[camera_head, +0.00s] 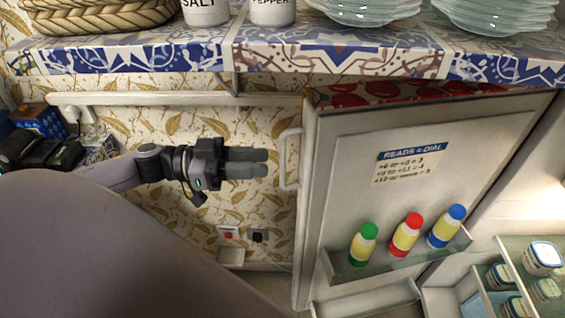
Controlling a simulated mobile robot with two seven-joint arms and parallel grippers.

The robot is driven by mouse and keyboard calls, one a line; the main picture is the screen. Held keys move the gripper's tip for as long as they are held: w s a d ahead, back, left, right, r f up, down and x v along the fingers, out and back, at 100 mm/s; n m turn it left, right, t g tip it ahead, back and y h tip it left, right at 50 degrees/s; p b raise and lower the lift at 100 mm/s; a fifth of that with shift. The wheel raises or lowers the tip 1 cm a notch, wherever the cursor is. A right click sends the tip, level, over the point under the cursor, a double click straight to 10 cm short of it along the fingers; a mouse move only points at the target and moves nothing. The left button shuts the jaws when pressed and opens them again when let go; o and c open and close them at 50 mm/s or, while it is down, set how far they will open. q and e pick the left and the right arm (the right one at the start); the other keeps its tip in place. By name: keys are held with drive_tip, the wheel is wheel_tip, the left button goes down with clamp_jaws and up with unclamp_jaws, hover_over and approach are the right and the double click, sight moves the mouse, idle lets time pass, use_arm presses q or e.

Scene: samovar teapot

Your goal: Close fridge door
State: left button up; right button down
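The fridge door (345,215) stands open, with its inner face towards me. It bears a note headed "READS = DIAL" (410,160) and a door shelf (350,272) with green-, red- and blue-capped bottles. The door's white handle (284,160) is on its left edge. My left gripper (266,163) is left of the handle, pointing right towards it. Its two fingers lie side by side with no clear gap and nothing between them. A small gap shows between fingertips and handle in the picture; depth is hard to judge. My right gripper is not in view.
Fridge shelves with several jars (543,258) show at lower right. A tiled counter (330,50) above holds a basket (95,15), salt (205,12) and pepper (272,12) pots and stacked glass dishes (365,10). A wall socket (228,233) is below my gripper.

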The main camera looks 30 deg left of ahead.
sight(282, 183)
use_arm(q)
drive_tip(key=shift+x, duration=2.8)
clamp_jaws()
